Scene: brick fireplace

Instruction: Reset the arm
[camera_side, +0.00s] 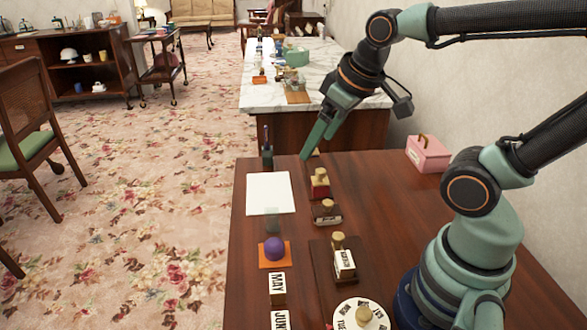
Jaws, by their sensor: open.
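My gripper (316,138) points downward above the far part of the brown wooden desk (215,0) in the side view. It is green, with its two fingers close together in this view, and it is open and holds nothing that I can see. Its tips are near the desk's far edge, behind a wooden-handled stamp with a red base (319,183). A second stamp (326,211) stands nearer, and a third stamp (343,258) rests on a dark tray. I cannot tell how high the tips are above the desk.
A white sheet (270,193), a purple ball-like knob on an orange pad (274,250) and a dark pen holder (267,155) are on the desk's left. A pink box (428,153) is at the back right.

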